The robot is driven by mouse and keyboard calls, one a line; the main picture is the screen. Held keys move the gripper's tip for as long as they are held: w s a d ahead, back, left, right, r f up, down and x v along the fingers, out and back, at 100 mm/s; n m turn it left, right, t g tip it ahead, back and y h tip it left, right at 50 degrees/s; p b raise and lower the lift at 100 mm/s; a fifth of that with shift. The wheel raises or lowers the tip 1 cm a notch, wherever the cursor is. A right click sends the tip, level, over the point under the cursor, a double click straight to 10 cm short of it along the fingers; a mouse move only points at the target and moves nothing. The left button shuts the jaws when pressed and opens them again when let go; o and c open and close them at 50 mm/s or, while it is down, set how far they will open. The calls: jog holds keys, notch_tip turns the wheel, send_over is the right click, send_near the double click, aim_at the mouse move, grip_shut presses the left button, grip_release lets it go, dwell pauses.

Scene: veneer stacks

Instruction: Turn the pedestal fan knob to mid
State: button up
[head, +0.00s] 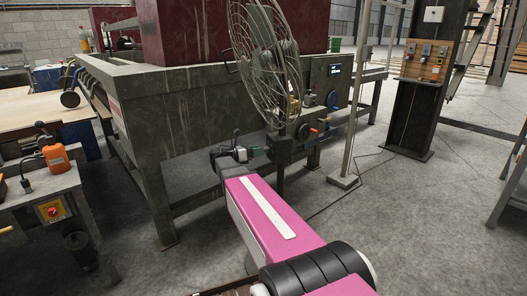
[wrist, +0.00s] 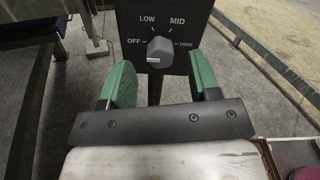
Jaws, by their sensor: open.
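The pedestal fan (head: 250,40) stands in front of the grey machine in the head view, with its wire cage on top and a dark control box (head: 280,146) below. In the wrist view the dark panel (wrist: 188,14) reads OFF, LOW, MID and HIGH around a round grey knob (wrist: 161,50). A short pale mark shows at the knob's lower left, away from MID. My gripper (wrist: 160,66) is open, with one green finger on each side of the knob and a gap on both sides. In the head view my gripper (head: 248,147) is close to the control box.
A grey machine frame (head: 175,85) with a dark red housing stands behind the fan. A workbench (head: 45,187) with orange tools and a red button is at the left. A dark post (head: 414,115) stands at the right.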

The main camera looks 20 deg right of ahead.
aim_at(266, 150)
jog(key=shift+d, duration=1.7)
jog(key=c, duration=0.9)
